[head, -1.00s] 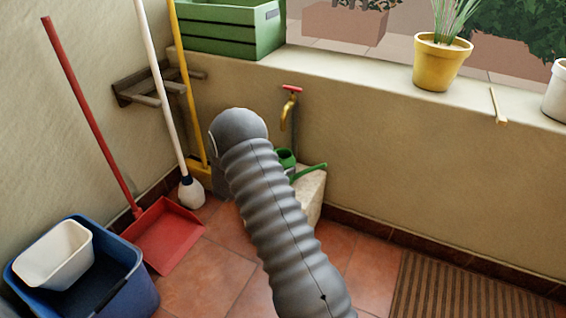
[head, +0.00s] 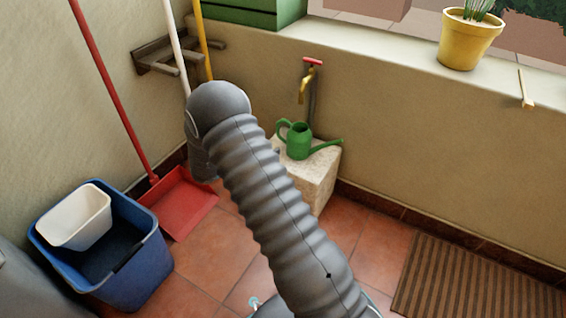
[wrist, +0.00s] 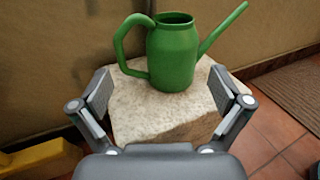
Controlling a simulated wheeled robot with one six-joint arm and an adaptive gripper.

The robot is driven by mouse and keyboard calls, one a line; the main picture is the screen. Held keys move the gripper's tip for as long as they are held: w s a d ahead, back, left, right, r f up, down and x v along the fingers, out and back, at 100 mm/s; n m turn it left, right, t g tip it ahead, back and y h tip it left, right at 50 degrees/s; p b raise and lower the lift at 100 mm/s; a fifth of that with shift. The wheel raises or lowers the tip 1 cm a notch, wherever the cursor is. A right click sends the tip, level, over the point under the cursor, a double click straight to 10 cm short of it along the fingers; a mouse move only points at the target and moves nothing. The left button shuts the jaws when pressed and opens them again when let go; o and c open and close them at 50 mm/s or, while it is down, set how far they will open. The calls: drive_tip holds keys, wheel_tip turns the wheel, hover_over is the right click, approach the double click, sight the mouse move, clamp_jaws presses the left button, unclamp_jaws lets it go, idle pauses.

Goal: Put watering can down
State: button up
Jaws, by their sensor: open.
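The green watering can (head: 299,141) stands upright on a pale stone block (head: 318,178) below the wall tap, its spout pointing right. In the wrist view the can (wrist: 173,58) rests on the block's top (wrist: 150,112), with its handle on the left. My gripper (wrist: 163,92) is open and empty, its two fingers spread wide on the near side of the can, apart from it. In the head view my arm hides the gripper.
A red-handled tap (head: 307,82) is on the wall above the can. A blue bin (head: 140,265) with a white tub (head: 75,218), and a red dustpan (head: 185,203), stand at left. A striped mat (head: 470,285) lies on the right. Floor before the block is open.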

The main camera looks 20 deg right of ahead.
drive_tip(key=w+a+r+n+t+y, duration=0.2)
drive_tip(key=w+r+n+t+y, duration=0.15)
drive_tip(key=r+n, duration=0.3)
drive_tip(key=w+a+r+n+t+y, duration=0.1)
drive_tip(key=w+r+n+t+y, duration=0.25)
drive_tip(key=r+n, duration=0.3)
drive_tip(key=s+a+r+n+t+y, duration=0.1)
drive_tip(key=s+a+r+n+y, duration=0.3)
drive_tip(key=r+n, duration=0.25)
drive_tip(key=s+a+r+n+t+y, duration=0.1)
drive_tip(key=s+a+r+n+y, duration=0.2)
drive_tip(key=r+n+y, duration=0.35)
drive_tip(key=s+a+n+g+y, duration=0.2)
drive_tip(key=s+a+n+g, duration=0.1)
drive_tip(key=s+n, duration=1.35)
drive_tip(key=s+d+f+n+g+h, duration=0.1)
drive_tip(key=s+n, duration=0.3)
drive_tip(key=s, duration=0.6)
drive_tip(key=s+d+f+n+g+h, duration=0.1)
drive_tip(key=s+d+f+n+g, duration=0.2)
drive_tip(key=s, duration=0.7)
drive_tip(key=shift+s+d+n+g, duration=0.15)
drive_tip(key=shift+d+n+g, duration=0.15)
drive_tip(key=shift+d+n, duration=0.4)
drive_tip(key=shift+h, duration=0.25)
